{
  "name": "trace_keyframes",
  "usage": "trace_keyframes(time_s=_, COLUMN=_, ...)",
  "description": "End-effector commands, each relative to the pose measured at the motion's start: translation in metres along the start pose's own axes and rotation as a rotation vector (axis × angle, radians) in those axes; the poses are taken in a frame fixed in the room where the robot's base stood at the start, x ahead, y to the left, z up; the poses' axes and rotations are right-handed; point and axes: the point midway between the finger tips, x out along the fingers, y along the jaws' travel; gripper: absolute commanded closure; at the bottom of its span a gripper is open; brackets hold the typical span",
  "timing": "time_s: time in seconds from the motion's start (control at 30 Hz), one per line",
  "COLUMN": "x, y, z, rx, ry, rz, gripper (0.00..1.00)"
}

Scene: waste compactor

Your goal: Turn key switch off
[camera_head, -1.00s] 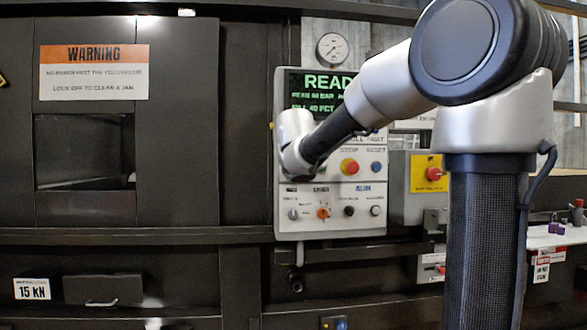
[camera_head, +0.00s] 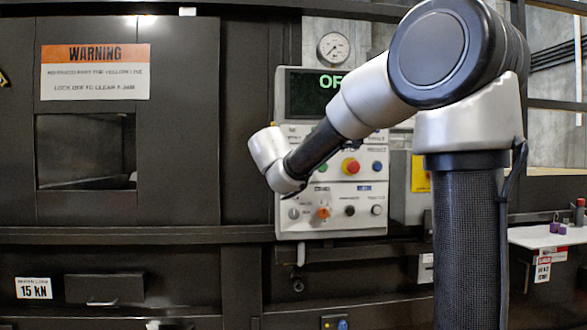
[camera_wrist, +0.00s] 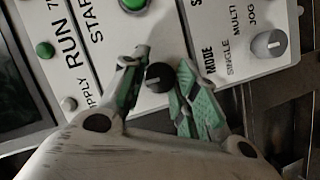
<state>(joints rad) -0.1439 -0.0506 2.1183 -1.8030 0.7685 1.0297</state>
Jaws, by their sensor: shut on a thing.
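In the wrist view, the black round key switch (camera_wrist: 160,77) sits on the light control panel, beside a partly covered "SUPPLY" label. My gripper (camera_wrist: 162,72) has one green-padded finger on each side of it and is shut on it. In the head view, the grey control panel (camera_head: 282,228) hangs on the dark machine. Its display (camera_head: 305,100) shows green letters starting "OF"; my arm covers the rest. My wrist hides the key switch and my fingertips there.
The mode knob (camera_wrist: 268,43) and a green start button (camera_wrist: 133,4) lie near my fingers. A pressure gauge (camera_head: 333,48) is above the panel. A white shelf (camera_head: 545,236) stands at the right.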

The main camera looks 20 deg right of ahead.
Motion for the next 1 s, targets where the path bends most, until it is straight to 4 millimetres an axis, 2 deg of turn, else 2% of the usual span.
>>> trace_keyframes(time_s=0.63, x=-0.0002, y=0.0001, z=-0.0007, rx=-0.045, ry=0.002, rz=0.019, gripper=0.94)
trace_keyframes(time_s=0.67, x=-0.0002, y=0.0001, z=-0.0007, rx=-0.045, ry=0.002, rz=0.019, gripper=0.65)
trace_keyframes(time_s=0.73, x=-0.0001, y=0.0, z=-0.0006, rx=-0.045, ry=0.001, rz=0.019, gripper=0.52)
trace_keyframes(time_s=0.77, x=-0.0001, y=0.0, z=-0.0005, rx=-0.045, ry=0.001, rz=0.019, gripper=0.49)
trace_keyframes(time_s=1.0, x=0.0, y=-0.0002, z=-0.0002, rx=-0.044, ry=0.001, rz=0.018, gripper=0.49)
